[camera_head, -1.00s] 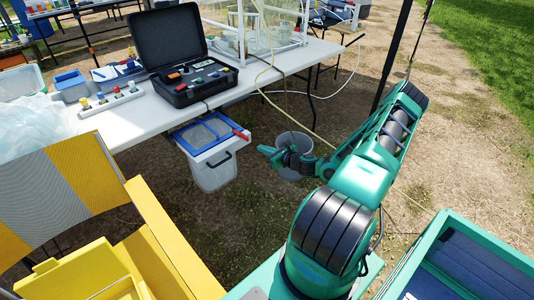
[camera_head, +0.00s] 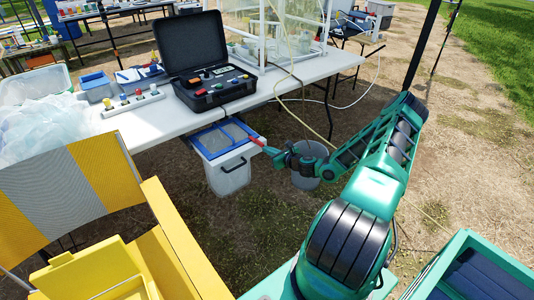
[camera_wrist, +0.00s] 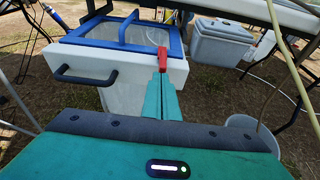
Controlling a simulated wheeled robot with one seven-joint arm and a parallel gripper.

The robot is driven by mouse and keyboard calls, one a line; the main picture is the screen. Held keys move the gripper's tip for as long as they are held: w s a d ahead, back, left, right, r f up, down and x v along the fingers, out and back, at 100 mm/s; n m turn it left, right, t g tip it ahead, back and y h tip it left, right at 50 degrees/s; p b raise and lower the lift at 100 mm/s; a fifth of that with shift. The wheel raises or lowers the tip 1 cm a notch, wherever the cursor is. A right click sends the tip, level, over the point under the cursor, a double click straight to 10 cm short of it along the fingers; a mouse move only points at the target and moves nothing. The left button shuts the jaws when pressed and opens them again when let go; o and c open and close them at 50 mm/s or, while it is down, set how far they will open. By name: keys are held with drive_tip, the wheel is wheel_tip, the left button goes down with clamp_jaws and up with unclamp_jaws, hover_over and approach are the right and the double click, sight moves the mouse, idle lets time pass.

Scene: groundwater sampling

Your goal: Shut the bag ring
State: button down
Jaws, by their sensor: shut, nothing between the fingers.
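The bag ring (camera_head: 240,128) is a blue frame on top of a white bin (camera_head: 230,172) below the table edge. In the wrist view the blue ring (camera_wrist: 129,28) shows over the bin's blue rim, with one bar standing out across it. I cannot tell how far it is raised. Its red tab (camera_head: 257,140) points toward my gripper (camera_head: 268,150). In the wrist view the red tab (camera_wrist: 163,53) sits right at the tips of my gripper (camera_wrist: 162,72). My gripper is shut with nothing in it. Whether the tips touch the tab is unclear.
The white table (camera_head: 180,115) stands above the bin, with an open black case (camera_head: 205,75) on it. A grey bucket (camera_head: 308,165) stands on the ground behind my gripper. A black handle (camera_wrist: 86,75) sticks out from the bin's front. A grey cooler (camera_wrist: 220,40) is farther back.

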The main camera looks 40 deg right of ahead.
sight(261, 143)
drive_tip(key=w, duration=0.8)
drive_tip(key=shift+a, duration=0.15)
